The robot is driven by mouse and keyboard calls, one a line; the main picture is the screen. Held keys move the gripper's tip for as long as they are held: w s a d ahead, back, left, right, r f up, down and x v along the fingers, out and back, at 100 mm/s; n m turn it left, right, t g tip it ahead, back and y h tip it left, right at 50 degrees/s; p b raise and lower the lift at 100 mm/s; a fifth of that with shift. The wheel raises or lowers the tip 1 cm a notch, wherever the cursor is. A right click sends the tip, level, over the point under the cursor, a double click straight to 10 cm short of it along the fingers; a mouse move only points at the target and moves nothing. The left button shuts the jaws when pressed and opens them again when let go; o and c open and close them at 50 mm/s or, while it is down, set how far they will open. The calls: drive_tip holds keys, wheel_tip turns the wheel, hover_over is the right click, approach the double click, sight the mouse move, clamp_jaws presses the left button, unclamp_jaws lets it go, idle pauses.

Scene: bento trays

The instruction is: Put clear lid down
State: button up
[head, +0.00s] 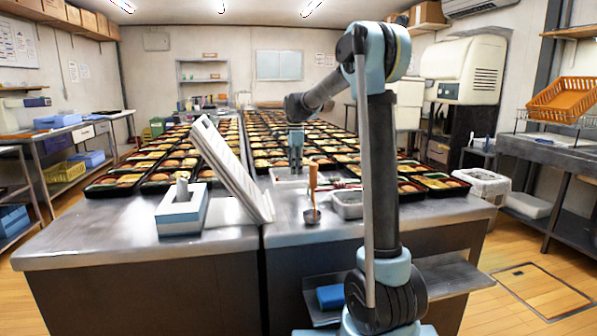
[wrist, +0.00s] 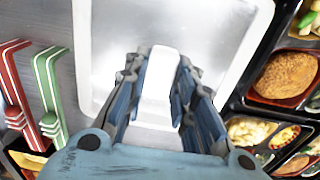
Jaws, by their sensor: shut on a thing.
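My gripper (wrist: 158,88) is shut on a white block-like part that shows between its fingers in the wrist view; this looks like the handle of the clear lid (wrist: 158,72). Below it is a pale, white-rimmed rectangular tray (wrist: 84,50) with a greyish, see-through-looking middle. I cannot tell where the lid's edges end and the tray begins, or whether they touch. In the head view my gripper (head: 296,160) points down, low over the same pale tray (head: 277,180) on the steel counter.
Rows of filled bento trays (head: 125,182) cover the counter behind and on both sides. A white slanted board (head: 228,165), a blue-and-white box (head: 181,212), a wooden-handled tool (head: 313,190) and a grey tub (head: 348,207) stand near the front. Red (wrist: 14,90) and green (wrist: 50,85) striped bars lie left.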

drive_tip(key=shift+f, duration=0.4)
drive_tip(key=shift+f, duration=0.1)
drive_tip(key=o, duration=0.9)
drive_tip(key=shift+c, duration=0.2)
wheel_tip(320, 180, up, 12)
